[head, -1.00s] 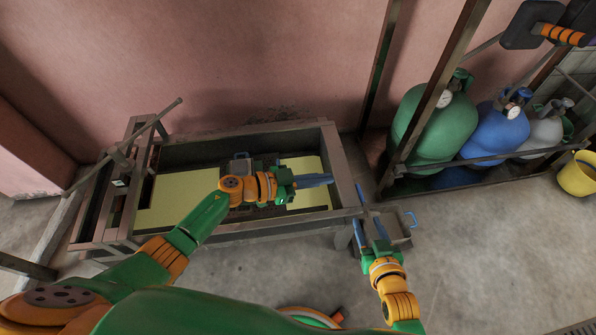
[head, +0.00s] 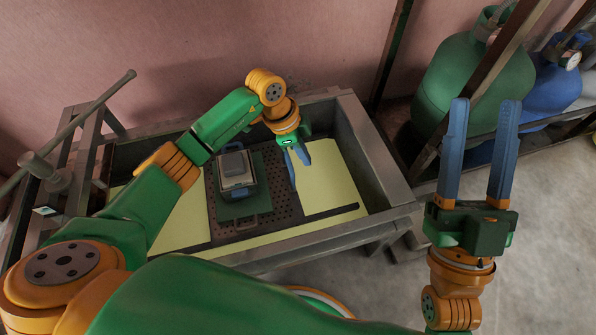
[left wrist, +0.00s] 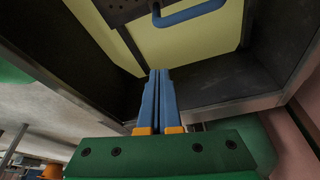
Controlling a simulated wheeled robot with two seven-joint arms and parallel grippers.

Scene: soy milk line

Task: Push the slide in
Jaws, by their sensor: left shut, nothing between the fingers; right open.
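A dark perforated plate (head: 284,207) lies across the yellow floor of the metal trough (head: 368,150). On it sits a green plate (head: 246,208) carrying a small grey box (head: 236,170), with a handle at its near edge. I cannot tell for sure which piece is the slide. My left gripper (head: 293,178) is shut and empty, pointing down inside the trough to the right of the box. In the left wrist view its blue fingers (left wrist: 160,75) are together, apart from a blue handle (left wrist: 190,12) beside the perforated plate. My right gripper (head: 480,110) is open and empty, outside the trough on the right.
The trough's raised walls surround the plates. A grey lever (head: 85,115) stands at its left end. A green gas cylinder (head: 470,75) and a blue one (head: 550,80) stand behind a metal rail at the right. Concrete floor (head: 560,230) is open at the lower right.

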